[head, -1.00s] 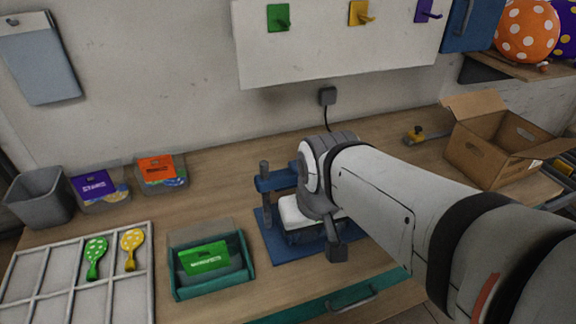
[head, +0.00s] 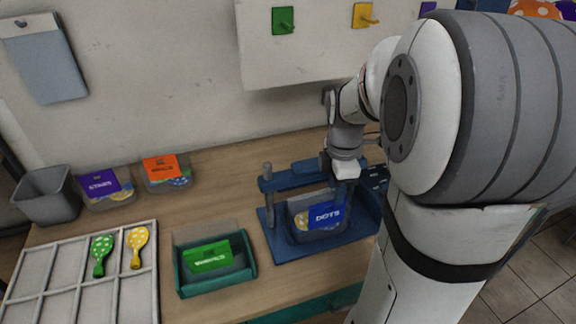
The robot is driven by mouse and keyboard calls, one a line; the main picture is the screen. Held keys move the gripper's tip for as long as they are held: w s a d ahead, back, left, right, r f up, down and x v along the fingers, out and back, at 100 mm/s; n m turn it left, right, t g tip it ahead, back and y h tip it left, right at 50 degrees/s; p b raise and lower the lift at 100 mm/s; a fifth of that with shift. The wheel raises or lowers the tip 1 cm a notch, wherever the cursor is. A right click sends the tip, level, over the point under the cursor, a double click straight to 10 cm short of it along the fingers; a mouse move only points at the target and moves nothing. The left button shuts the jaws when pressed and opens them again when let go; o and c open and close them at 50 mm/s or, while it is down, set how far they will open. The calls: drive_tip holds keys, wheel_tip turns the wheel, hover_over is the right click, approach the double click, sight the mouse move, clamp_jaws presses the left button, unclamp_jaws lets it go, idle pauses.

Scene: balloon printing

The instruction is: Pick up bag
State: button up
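A clear bag with a blue DOTS label (head: 325,216) stands in a blue frame (head: 290,254) on the workbench. A bag with a purple label (head: 103,188) and a bag with an orange label (head: 165,172) stand side by side against the wall. A bag with a green label (head: 209,258) rests in a teal tray (head: 247,276). My gripper (head: 342,185) is above and just behind the DOTS bag, at the right part of the blue frame. Its fingers are small and partly hidden, so I cannot tell its opening or contact.
A grey bin (head: 45,194) stands at the back left. My arm covers the right side. Bench is bare between tray and blue frame.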

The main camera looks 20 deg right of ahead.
sight(335, 207)
drive_tip(key=shift+w+d+f+n, duration=0.2)
drive_tip(key=shift+w+d+n, duration=0.05)
drive_tip(key=shift+d+n, duration=0.2)
drive_tip(key=shift+w+d+f+n, duration=0.2)
drive_tip(key=shift+d+n, duration=0.15)
drive_tip(key=shift+n, duration=0.1)
drive_tip(key=shift+d+f, duration=0.1)
drive_tip(key=shift+f, duration=0.15)
drive_tip(key=f, duration=0.2)
drive_tip(key=f+p, duration=0.1)
drive_tip(key=f, duration=0.4)
drive_tip(key=shift+a+f, duration=0.25)
drive_tip(key=shift+a, duration=0.1)
drive_tip(key=shift+c, duration=0.5)
clamp_jaws()
